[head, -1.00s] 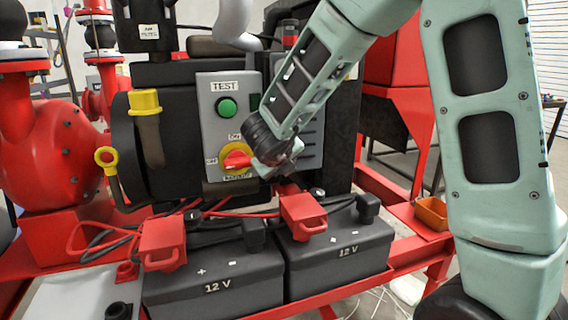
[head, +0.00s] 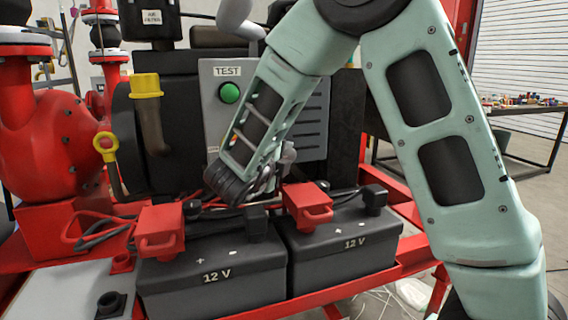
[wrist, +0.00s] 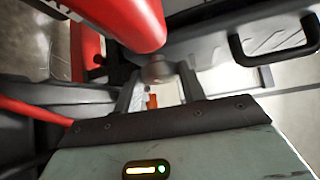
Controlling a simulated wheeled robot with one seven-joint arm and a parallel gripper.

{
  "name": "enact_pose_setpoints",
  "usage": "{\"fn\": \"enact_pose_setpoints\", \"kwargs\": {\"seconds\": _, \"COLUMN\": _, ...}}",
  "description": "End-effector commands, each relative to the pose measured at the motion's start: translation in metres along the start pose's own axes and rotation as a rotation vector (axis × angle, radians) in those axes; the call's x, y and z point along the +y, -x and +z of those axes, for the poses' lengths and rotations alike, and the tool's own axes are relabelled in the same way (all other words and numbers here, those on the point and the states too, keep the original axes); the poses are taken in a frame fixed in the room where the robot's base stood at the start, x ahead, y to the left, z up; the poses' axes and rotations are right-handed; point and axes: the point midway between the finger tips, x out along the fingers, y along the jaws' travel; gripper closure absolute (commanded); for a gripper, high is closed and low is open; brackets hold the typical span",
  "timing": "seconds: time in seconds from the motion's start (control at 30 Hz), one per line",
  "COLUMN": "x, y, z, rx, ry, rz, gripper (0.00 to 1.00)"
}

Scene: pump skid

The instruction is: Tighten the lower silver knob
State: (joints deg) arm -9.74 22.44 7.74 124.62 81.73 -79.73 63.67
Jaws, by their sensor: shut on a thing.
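A small silver knob (wrist: 157,70) shows in the wrist view between the tips of my gripper (wrist: 160,82), below the end of a thick red part. My gripper's two grey fingers are shut on it. In the head view my gripper (head: 266,183) is low in front of the grey control panel, just behind the batteries. My wrist and forearm hide the knob there, so I cannot tell its turn or how far in it sits.
Two 12 V batteries (head: 213,272) with red terminal clamps (head: 160,230) and cables stand close in front of my gripper. The grey panel with a green TEST button (head: 229,93) is behind my forearm. A red pump (head: 50,145) stands at left.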

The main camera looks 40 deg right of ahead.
Motion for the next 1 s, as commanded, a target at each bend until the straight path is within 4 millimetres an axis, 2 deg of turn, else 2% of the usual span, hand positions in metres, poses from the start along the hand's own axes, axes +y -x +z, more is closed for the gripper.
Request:
{"fn": "enact_pose_setpoints", "kwargs": {"seconds": 0.73, "x": 0.0021, "y": -0.0003, "z": -0.0003, "rx": 0.000, "ry": 0.062, "rz": -0.057, "gripper": 0.82}}
{"fn": "enact_pose_setpoints", "kwargs": {"seconds": 0.77, "x": 0.0021, "y": -0.0003, "z": -0.0003, "rx": 0.000, "ry": 0.062, "rz": -0.057, "gripper": 0.51}}
{"fn": "enact_pose_setpoints", "kwargs": {"seconds": 0.8, "x": 0.0021, "y": -0.0003, "z": -0.0003, "rx": 0.000, "ry": 0.062, "rz": -0.057, "gripper": 0.40}}
{"fn": "enact_pose_setpoints", "kwargs": {"seconds": 0.83, "x": 0.0020, "y": -0.0003, "z": -0.0003, "rx": 0.000, "ry": 0.062, "rz": -0.057, "gripper": 0.38}}
{"fn": "enact_pose_setpoints", "kwargs": {"seconds": 1.0, "x": 0.0017, "y": -0.0003, "z": -0.0002, "rx": 0.000, "ry": 0.060, "rz": -0.058, "gripper": 0.38}}
